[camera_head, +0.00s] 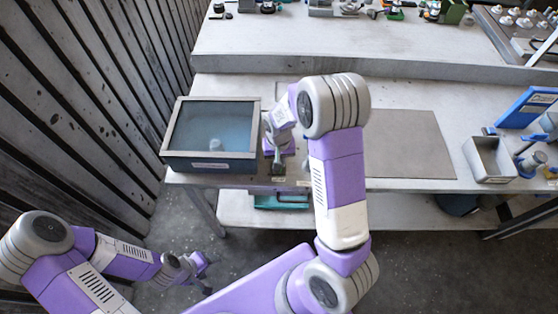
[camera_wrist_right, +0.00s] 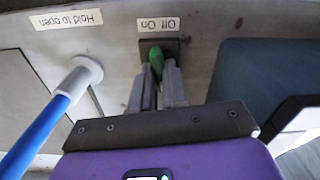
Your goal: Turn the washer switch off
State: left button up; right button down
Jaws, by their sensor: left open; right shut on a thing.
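The washer is a box with a grey rim and a blue see-through top (camera_head: 258,128) at the left end of the bench. The green switch lever (camera_wrist_right: 155,60) stands on a dark plate under an "Off On" label (camera_wrist_right: 161,24), which appears upside down in the right wrist view. My right gripper (camera_wrist_right: 159,72) is shut on this lever, one finger on each side. Which way the lever is set is unclear. In the head view my right gripper (camera_head: 278,166) is beside the washer's right side, and the switch is hidden. My left gripper (camera_head: 203,270) is open and empty, low over the floor.
A blue rod with a white collar (camera_wrist_right: 85,68) sticks out near a "Hold to open" label (camera_wrist_right: 66,19), beside my right gripper. A grey mat (camera_head: 410,145) and a grey bin (camera_head: 490,160) are on the bench to the right. A slatted wall (camera_head: 90,100) stands left.

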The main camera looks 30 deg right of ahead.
jog(key=shift+n+b, duration=0.3)
jog(key=shift+n, duration=1.8)
jog(key=c, duration=1.1)
grip_release()
jog(key=shift+c, duration=0.2)
notch_tip(320, 180, up, 8)
jog(key=shift+f+p, duration=0.15)
jog(key=shift+p, duration=0.3)
